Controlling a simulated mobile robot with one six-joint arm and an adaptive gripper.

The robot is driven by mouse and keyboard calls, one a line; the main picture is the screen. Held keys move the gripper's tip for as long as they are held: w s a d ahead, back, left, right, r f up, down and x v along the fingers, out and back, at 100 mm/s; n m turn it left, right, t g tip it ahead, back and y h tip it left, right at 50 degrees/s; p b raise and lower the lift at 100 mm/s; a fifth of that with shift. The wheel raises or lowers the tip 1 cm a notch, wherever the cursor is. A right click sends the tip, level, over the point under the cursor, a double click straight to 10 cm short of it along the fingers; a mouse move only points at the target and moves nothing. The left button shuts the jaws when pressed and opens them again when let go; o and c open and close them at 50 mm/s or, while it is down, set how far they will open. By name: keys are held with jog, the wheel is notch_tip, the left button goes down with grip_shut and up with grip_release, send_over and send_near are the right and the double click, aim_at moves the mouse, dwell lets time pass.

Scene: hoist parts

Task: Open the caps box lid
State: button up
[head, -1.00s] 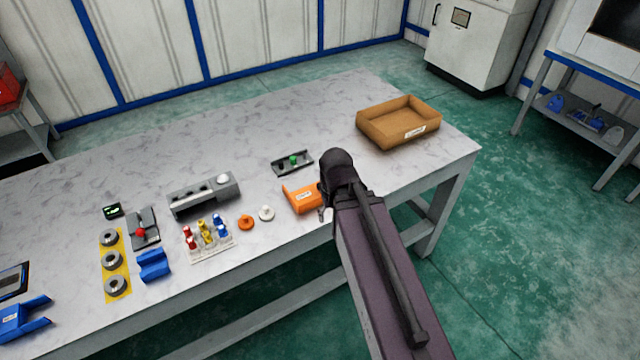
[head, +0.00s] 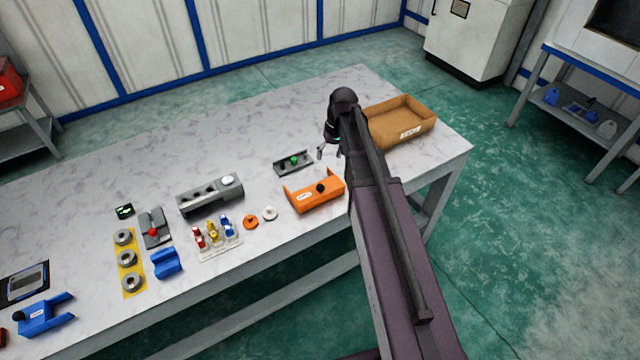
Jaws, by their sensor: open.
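No box with a clearly readable caps label shows. A brown open-topped box (head: 376,139) with a small white label stands at the table's right end; no lid shows on it, and my arm hides its left part. An orange holder (head: 322,201) with raised ends, a white label and a black knob stands near the front edge. I cannot tell whether either is the caps box. My gripper (head: 329,151) is open and empty, pointing down above the table, behind the orange holder and left of the brown box.
A dark tray with a green part (head: 293,163) lies just left of my gripper. An orange disc (head: 250,222), a white disc (head: 270,213), a rack of coloured pieces (head: 217,238) and a grey block (head: 209,197) stand further left. The table's back middle is clear.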

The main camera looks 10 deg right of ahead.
aim_at(321, 185)
jog(key=shift+f, duration=0.15)
jog(key=a+f+b, duration=0.1)
jog(key=f+b, duration=0.8)
jog(key=a+f+b, duration=0.1)
jog(key=f+b, duration=0.3)
jog(key=shift+s+a+f, duration=0.15)
jog(key=shift+s+a, duration=0.05)
jog(key=shift+a, duration=0.15)
dwell(0.6)
